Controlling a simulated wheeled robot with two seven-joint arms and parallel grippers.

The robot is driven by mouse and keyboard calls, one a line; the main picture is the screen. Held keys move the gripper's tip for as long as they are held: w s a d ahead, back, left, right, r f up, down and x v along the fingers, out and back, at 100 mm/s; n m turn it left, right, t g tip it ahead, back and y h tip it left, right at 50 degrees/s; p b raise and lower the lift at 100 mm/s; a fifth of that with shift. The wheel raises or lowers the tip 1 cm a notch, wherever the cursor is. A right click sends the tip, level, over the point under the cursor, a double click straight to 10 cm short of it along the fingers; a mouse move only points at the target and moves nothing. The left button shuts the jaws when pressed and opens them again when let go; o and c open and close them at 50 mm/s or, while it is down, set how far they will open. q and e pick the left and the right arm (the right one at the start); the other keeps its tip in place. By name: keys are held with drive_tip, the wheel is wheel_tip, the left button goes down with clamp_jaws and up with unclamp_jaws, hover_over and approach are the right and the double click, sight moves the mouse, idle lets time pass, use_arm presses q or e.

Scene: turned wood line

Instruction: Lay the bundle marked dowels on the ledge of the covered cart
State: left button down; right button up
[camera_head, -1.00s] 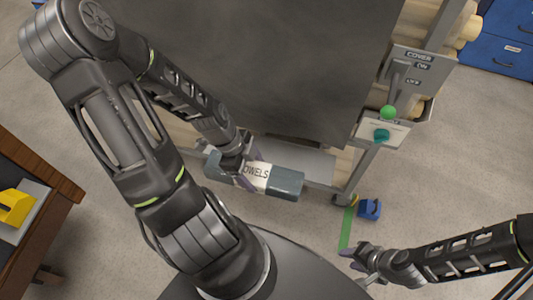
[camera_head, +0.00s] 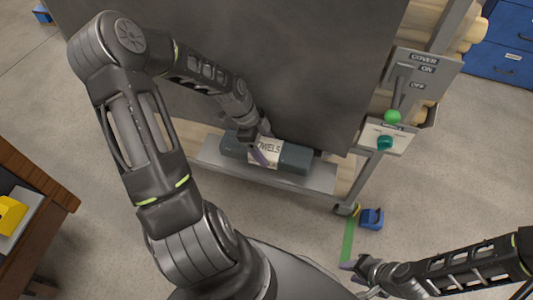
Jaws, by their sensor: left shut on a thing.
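The dowels bundle (camera_head: 292,157) is a dark grey-blue roll with a white label, partly hidden by my gripper so that only "OWELS" or so reads. My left gripper (camera_head: 263,143) is shut on it around the label. The bundle is lengthwise over the pale metal ledge (camera_head: 314,177) of the cart; I cannot tell whether it touches the ledge. The cart is draped with a dark grey cover (camera_head: 290,60). My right gripper (camera_head: 352,273) is low at the right, away from the cart, and its jaw opening is unclear.
A post with a cover lever panel (camera_head: 420,72) and a box with a teal knob (camera_head: 384,142) stands at the cart's right. A blue block (camera_head: 371,218) sits on the floor by the caster and green tape (camera_head: 348,242). A wooden bench (camera_head: 50,199) is at left.

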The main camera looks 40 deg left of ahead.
sight(267, 154)
use_arm(q)
wheel_tip(267, 154, down, 3)
drive_tip(key=shift+d+f+b, duration=0.1)
drive_tip(key=shift+f+b, duration=0.1)
drive_tip(key=shift+b, duration=0.35)
drive_tip(key=shift+w+f, duration=0.2)
drive_tip(key=shift+f, duration=0.05)
drive_tip(key=shift+c, duration=2.2)
unclamp_jaws()
drive_tip(key=shift+f, duration=0.1)
drive_tip(key=p+v, duration=0.3)
drive_tip(key=v, duration=0.9)
drive_tip(key=shift+s, duration=0.1)
